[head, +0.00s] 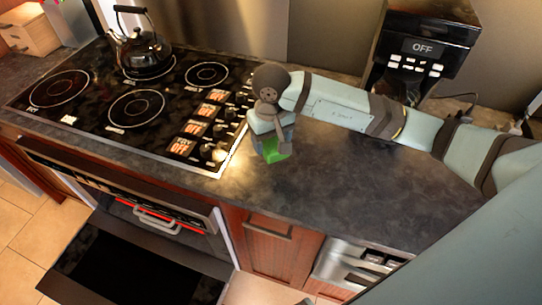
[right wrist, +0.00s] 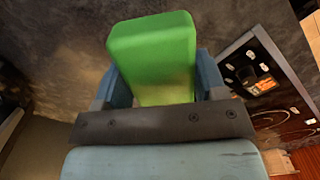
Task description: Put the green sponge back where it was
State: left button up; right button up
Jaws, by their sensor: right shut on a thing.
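The green sponge (head: 275,152) is a bright green block. It shows large between the blue fingers of my right gripper in the right wrist view (right wrist: 152,60). My right gripper (head: 270,140) is shut on the sponge and holds it at the dark countertop (head: 340,160), just right of the stove. Whether the sponge touches the countertop cannot be told. Most of the sponge is hidden by the gripper in the head view. My left gripper is not in view.
The black stove (head: 100,125) with a dark kettle (head: 142,50) is at left. A black coffee machine (head: 425,45) stands at the back right. Below, an oven door (head: 140,270) hangs open. The countertop in front of my right arm is clear.

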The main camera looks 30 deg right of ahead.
aim_at(271, 166)
notch_tip(271, 166, down, 7)
jog(key=shift+f+p, duration=0.1)
jog(key=shift+p, duration=0.25)
jog(key=shift+f, duration=0.2)
jog(key=shift+f+b, duration=0.2)
jog(key=shift+b, duration=0.1)
jog(key=o, duration=0.9)
jog(key=shift+r, duration=0.1)
jog(key=shift+r, duration=0.1)
jog(key=shift+r+p, duration=0.2)
jog(key=shift+p, duration=0.2)
notch_tip(271, 166, up, 12)
jog(key=shift+w+f+b, duration=0.15)
jog(key=shift+b, duration=0.9)
